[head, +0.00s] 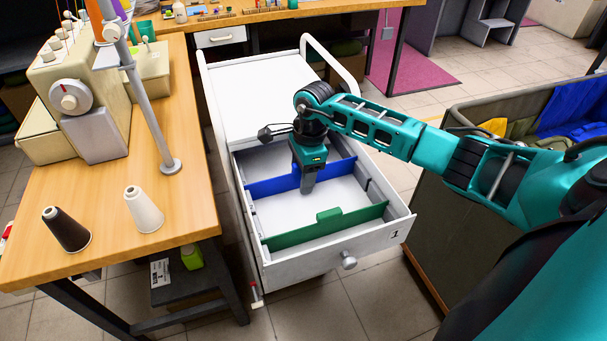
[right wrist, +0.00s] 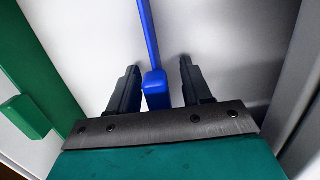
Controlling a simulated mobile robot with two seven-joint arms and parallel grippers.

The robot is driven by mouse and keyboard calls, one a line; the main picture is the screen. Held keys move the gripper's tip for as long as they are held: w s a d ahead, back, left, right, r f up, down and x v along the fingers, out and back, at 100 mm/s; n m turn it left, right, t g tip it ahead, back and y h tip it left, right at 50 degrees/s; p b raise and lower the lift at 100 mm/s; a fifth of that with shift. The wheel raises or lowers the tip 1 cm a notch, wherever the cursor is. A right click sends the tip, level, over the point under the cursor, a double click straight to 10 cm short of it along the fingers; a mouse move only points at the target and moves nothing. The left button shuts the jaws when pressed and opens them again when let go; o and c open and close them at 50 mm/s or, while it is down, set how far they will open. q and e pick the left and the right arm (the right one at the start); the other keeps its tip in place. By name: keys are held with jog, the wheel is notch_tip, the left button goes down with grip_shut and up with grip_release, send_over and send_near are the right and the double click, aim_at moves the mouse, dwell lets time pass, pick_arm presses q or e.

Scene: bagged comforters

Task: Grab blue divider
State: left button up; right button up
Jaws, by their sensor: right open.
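The blue divider (head: 271,185) stands across the inside of the open white drawer (head: 265,246) in the head view. My right gripper (head: 307,188) is over the drawer at the divider. In the right wrist view the blue divider (right wrist: 149,40) runs up the picture, and its raised tab lies between the two open fingers of my right gripper (right wrist: 158,92). A gap shows on both sides of the tab, so the fingers are not closed on it. In the head view the gripper hides part of the divider. My left gripper is not in view.
A green divider (head: 330,225) with a tab stands nearer the drawer front; it also shows in the right wrist view (right wrist: 30,100). A wooden table (head: 110,195) with thread cones and a machine is at left. A grey bin (head: 440,230) stands at right.

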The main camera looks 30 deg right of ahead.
grip_shut()
dwell(0.4)
